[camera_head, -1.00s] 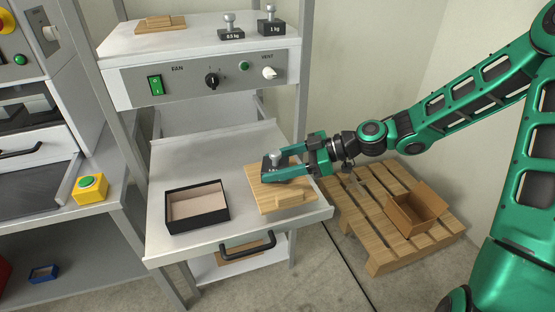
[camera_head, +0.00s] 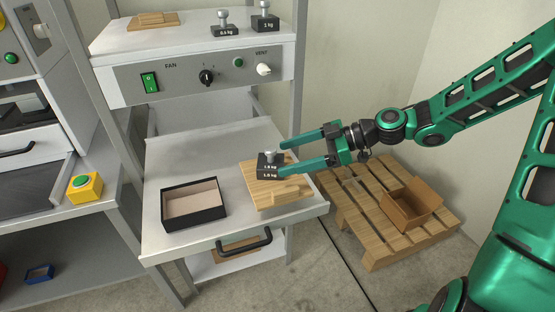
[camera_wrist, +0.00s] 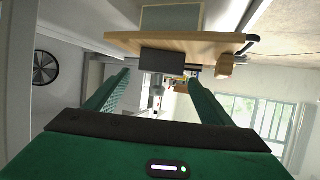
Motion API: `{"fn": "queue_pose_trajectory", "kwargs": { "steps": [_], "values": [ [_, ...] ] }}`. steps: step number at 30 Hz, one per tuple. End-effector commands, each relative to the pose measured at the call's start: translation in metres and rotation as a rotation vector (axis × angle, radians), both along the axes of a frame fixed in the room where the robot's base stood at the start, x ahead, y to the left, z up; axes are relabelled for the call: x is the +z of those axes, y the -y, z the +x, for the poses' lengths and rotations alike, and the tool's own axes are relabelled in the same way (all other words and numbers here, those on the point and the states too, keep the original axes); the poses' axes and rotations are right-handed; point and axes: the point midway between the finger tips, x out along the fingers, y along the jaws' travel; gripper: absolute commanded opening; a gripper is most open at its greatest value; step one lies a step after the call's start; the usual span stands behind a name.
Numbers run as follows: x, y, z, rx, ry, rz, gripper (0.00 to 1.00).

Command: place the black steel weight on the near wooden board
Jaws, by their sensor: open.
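The black steel weight (camera_head: 268,170) stands upright with its grey knob up on the near wooden board (camera_head: 250,181). White 1.5 kg marks show on it. In the wrist view, the weight (camera_wrist: 162,62) and the board (camera_wrist: 185,44) appear upside down. My gripper (camera_head: 283,159) is open at the right of the weight. In the wrist view its fingers (camera_wrist: 160,78) lie to either side of the weight, with visible gaps. In the head view the lower fingertip overlaps the weight's right edge.
The board lies on a pulled-out shelf (camera_head: 165,160) beside an open black box (camera_head: 194,221). A raised wooden block (camera_head: 287,193) is on its front part. Two weights (camera_head: 225,30) and another board (camera_head: 153,20) sit on the unit above. A pallet (camera_head: 375,225) with a carton is right.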

Motion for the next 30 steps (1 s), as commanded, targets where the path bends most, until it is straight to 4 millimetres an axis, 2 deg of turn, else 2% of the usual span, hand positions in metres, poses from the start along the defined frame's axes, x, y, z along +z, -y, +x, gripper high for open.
{"fn": "queue_pose_trajectory", "kwargs": {
  "steps": [3, 9, 13, 21, 26, 30],
  "values": [
    [0.009, 0.023, -0.001, -0.005, 0.002, -0.001, 0.75],
    [0.020, 0.049, -0.005, -0.003, 0.001, 0.000, 0.75],
    [0.023, 0.056, -0.006, -0.002, 0.000, 0.000, 0.75],
    [0.024, 0.059, -0.007, -0.001, -0.003, -0.004, 0.75],
    [0.004, 0.066, -0.017, -0.024, -0.090, -0.106, 0.75],
    [-0.028, 0.092, -0.038, -0.112, -0.263, -0.306, 0.75]
  ]
}}
